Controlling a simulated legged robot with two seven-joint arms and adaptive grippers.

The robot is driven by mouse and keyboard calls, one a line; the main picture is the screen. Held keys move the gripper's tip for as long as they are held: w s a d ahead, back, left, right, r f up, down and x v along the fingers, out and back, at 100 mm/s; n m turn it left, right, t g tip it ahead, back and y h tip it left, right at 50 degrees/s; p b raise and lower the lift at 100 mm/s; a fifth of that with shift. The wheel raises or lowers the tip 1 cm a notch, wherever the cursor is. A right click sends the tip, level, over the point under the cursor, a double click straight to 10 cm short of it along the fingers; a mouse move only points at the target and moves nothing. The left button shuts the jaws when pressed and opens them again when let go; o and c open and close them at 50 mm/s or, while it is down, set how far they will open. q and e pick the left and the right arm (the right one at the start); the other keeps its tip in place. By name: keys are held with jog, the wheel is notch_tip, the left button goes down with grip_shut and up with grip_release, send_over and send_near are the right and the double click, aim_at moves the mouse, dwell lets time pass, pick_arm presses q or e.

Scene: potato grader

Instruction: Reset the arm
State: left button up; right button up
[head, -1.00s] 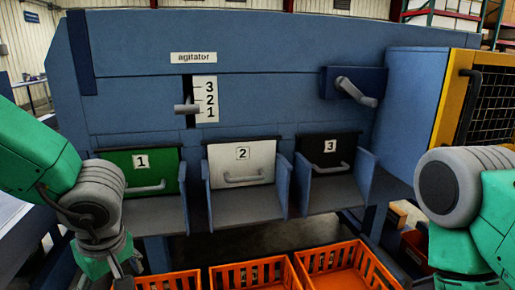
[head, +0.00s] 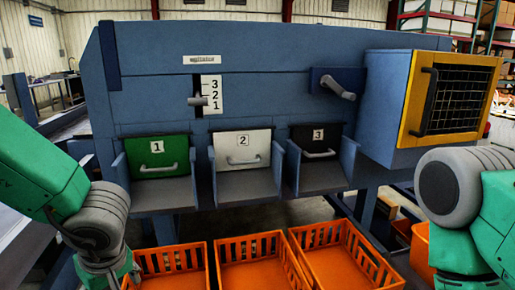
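My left arm (head: 45,185) comes in from the left and bends down at a grey joint (head: 103,210). The top of my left gripper (head: 110,272) shows at the bottom edge, left of the orange crates; its fingertips are cut off or too dark to read. My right arm (head: 490,215) stands at the lower right, with a grey round joint (head: 455,187) facing left. My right gripper is below the picture. Neither arm visibly touches the blue grader (head: 260,60).
The grader has green door 1 (head: 157,150), white door 2 (head: 242,143) and black door 3 (head: 317,137), all down. Orange crates (head: 345,262) stand below. A yellow-framed box (head: 455,95) is at right.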

pick_arm(q)
jog(key=s+a+f+m+t, duration=0.1)
jog(key=s+a+f+m, duration=0.15)
jog(key=f, duration=0.55)
jog(key=s+a+f+m, duration=0.2)
jog(key=s+f+m, duration=0.1)
jog(key=f, duration=0.4)
jog(key=s+d+f+m+g+h, duration=0.1)
jog(key=s+f+m+h, duration=0.15)
jog(key=s+f, duration=0.45)
jog(key=s+d+f+m+g+h, duration=0.1)
jog(key=s+d+f+m+g, duration=0.15)
jog(key=s, duration=0.85)
notch_tip(320, 180, down, 10)
jog(key=w+m+t+b, duration=0.1)
jog(key=w+b, duration=0.1)
jog(key=b, duration=0.7)
jog(key=shift+w+d+r+b, duration=0.2)
jog(key=shift+w+d+b, duration=0.05)
jog(key=shift+b, duration=0.15)
pick_arm(e)
notch_tip(320, 180, down, 10)
jog(key=shift+d, duration=0.15)
jog(key=shift+w, duration=0.1)
pick_arm(q)
jog(key=shift+w+a, duration=0.1)
